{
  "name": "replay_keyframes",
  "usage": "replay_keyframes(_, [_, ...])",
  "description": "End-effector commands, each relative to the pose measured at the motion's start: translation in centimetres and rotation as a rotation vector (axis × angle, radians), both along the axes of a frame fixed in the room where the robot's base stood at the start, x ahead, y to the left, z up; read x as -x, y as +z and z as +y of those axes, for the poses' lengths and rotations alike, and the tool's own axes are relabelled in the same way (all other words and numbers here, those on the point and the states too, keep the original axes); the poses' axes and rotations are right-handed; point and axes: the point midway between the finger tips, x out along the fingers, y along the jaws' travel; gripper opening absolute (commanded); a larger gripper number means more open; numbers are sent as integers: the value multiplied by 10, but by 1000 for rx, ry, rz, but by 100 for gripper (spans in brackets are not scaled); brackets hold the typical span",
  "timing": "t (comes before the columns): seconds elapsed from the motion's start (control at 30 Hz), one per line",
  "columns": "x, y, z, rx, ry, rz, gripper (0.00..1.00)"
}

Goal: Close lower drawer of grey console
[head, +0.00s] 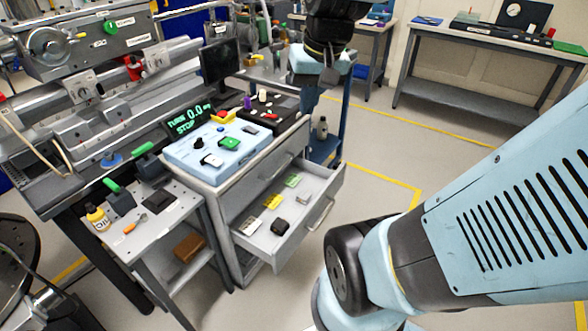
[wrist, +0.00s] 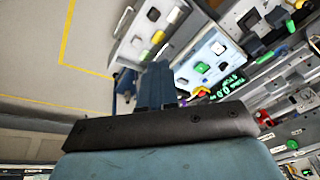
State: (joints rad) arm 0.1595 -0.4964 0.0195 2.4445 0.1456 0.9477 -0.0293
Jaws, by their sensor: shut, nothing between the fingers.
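The grey console (head: 222,205) stands in the middle of the head view. Its lower drawer (head: 335,185) is pulled out to the right, with a bar handle (head: 321,213) on its front. Several small items lie inside it. The drawer above (head: 283,167) is shut. The open drawer (wrist: 128,43) also shows at the top of the wrist view. My gripper (head: 307,108) points down beyond the console's far right corner, apart from the drawer. In the wrist view its dark blue fingers (wrist: 158,72) are together and empty. Its fingertips are hard to make out in the head view.
A pale blue control panel (head: 218,150) and a dark tray (head: 270,117) sit on the console. A blue trolley (head: 325,148) stands just beyond the drawer. A small grey table (head: 160,222) adjoins at left. Floor right of the drawer is open up to my arm.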

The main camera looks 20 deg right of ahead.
Motion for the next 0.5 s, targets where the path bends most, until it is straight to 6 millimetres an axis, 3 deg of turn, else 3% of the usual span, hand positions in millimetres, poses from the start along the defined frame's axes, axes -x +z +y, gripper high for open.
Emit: replay_keyframes(0.5, [-61,-78,-45,-280,-262,302,0])
